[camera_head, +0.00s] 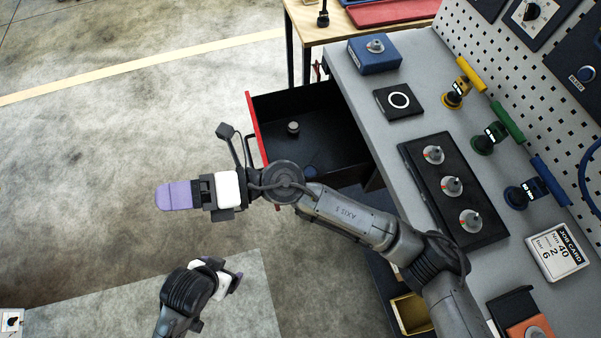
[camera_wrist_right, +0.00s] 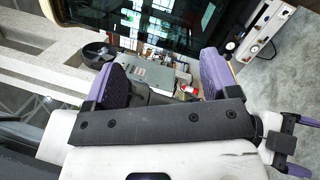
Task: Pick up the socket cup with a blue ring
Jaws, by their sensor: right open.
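Three grey socket cups (camera_head: 433,154) (camera_head: 452,187) (camera_head: 470,220) stand in a row on a black tray (camera_head: 424,190) on the workbench, with small red marks. Another grey cup (camera_head: 293,127) is in the open drawer, and one (camera_head: 375,46) is on a blue block. I cannot make out a blue ring on any of them. My right gripper (camera_head: 175,196) is over the floor, left of the drawer, away from all cups. The right wrist view shows its purple fingers (camera_wrist_right: 163,82) apart and empty. My left gripper (camera_head: 228,276) is low at the bottom left, its purple fingers apart.
The open drawer (camera_head: 252,125) with a red front juts out from the bench. A black plate with a white ring (camera_head: 399,100), yellow, green and blue handled tools (camera_head: 497,134), and a job card (camera_head: 557,251) are on the bench. A pegboard (camera_head: 540,70) borders the right.

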